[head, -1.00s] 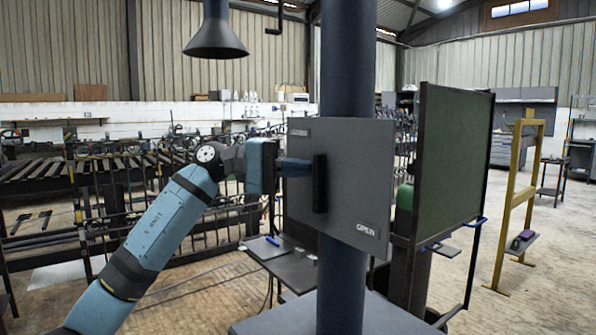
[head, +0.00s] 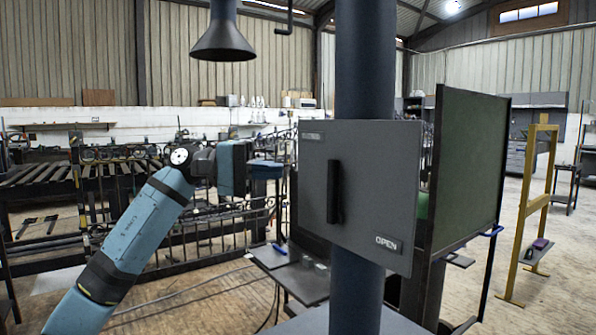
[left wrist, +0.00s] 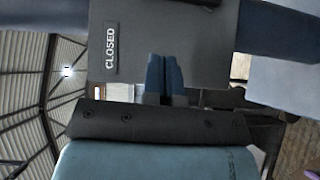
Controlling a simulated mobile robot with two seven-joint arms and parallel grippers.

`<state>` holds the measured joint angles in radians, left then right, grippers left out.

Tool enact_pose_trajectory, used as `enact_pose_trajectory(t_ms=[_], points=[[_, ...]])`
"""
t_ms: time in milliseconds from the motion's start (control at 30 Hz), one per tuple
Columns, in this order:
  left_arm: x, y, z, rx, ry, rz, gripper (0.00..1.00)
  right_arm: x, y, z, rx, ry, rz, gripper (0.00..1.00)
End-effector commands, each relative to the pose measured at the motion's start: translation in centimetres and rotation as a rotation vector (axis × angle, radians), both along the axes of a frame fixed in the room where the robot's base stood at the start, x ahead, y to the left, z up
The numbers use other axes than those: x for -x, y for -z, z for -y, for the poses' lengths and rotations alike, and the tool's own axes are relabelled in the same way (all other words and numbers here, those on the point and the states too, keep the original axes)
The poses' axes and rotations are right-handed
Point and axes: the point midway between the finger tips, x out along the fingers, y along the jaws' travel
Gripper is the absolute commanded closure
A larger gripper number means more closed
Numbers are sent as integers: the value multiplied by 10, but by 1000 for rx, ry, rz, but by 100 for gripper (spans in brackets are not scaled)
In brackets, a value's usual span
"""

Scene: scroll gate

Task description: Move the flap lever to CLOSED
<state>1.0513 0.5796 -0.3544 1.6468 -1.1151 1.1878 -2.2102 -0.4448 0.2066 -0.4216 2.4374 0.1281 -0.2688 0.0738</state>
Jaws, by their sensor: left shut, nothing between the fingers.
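The flap lever (head: 334,192) is a black upright bar on the front of a grey panel (head: 375,170) in the head view. A CLOSED label (left wrist: 111,48) shows on the panel in the left wrist view. An OPEN label (head: 388,243) is at the panel's lower right in the head view. My left gripper (head: 282,170) is shut and empty, left of the lever and apart from it. Its blue fingers (left wrist: 163,75) show together against the panel in the left wrist view. A dark piece at that view's top edge may be the lever. My right gripper is not in view.
A dark blue column (head: 364,80) runs up behind the panel. A green board (head: 468,170) in a dark frame stands to the right. A small dark table (head: 300,280) is below the panel. A yellow frame (head: 530,210) stands farther right on open floor.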

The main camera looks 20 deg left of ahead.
Motion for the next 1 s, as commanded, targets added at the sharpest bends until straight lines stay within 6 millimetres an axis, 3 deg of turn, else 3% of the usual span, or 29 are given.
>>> enact_pose_trajectory(t_ms=[100,333,900,1000], points=[[3,-2,-24,-1,-2,-2,100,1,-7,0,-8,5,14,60],[6,-1,-49,1,0,0,100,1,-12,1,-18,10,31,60],[7,0,-52,1,1,0,100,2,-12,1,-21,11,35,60],[8,7,-46,22,11,-38,100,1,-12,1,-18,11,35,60]])
